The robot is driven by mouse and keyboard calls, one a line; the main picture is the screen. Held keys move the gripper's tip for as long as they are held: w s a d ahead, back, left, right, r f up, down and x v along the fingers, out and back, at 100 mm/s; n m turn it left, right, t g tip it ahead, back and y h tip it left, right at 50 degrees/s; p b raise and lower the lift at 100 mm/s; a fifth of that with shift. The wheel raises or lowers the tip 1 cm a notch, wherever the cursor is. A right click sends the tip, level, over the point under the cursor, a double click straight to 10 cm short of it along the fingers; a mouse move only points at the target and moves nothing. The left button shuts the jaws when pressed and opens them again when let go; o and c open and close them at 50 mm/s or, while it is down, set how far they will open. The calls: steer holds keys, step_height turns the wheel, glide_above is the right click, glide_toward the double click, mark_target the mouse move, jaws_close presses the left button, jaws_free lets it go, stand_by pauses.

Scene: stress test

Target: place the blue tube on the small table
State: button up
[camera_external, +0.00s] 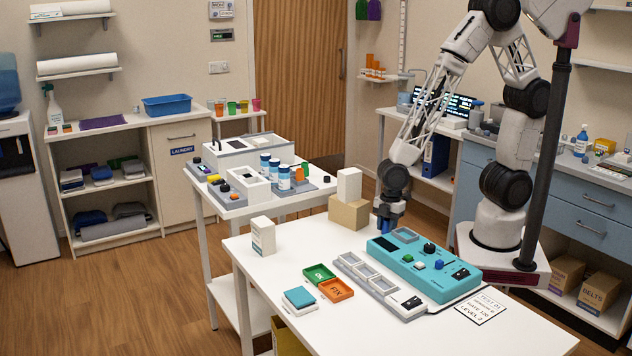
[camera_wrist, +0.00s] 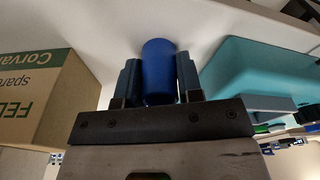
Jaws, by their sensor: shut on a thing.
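My gripper (camera_external: 387,222) points down over the back of the front white table (camera_external: 300,245), between a cardboard box and a teal device. In the wrist view, the gripper (camera_wrist: 158,88) is shut on the blue tube (camera_wrist: 158,62), which sits between its two fingers. Whether the tube touches the tabletop is unclear. In the external view the tube is hard to tell apart from the fingers. A narrower white table (camera_external: 232,211) stands behind and left of the front one, crowded with bottles and trays. Which table is the small one is unclear.
The cardboard box (camera_external: 349,214) carries a white box (camera_external: 349,185) close left of my gripper. The teal device (camera_external: 425,272) is close right. Grey trays (camera_external: 362,275), green and orange trays (camera_external: 337,290) and a white carton (camera_external: 263,236) are on the front table.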

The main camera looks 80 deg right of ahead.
steer(key=shift+r, duration=0.15)
steer(key=shift+r, duration=0.75)
step_height(320, 180, up, 2)
steer(key=s+d, duration=0.3)
steer(key=s, duration=0.4)
steer(key=s+d+r, duration=0.1)
steer(key=s+d, duration=0.3)
steer(key=s, duration=0.3)
steer(key=shift+d, duration=0.3)
steer(key=shift+r, duration=0.1)
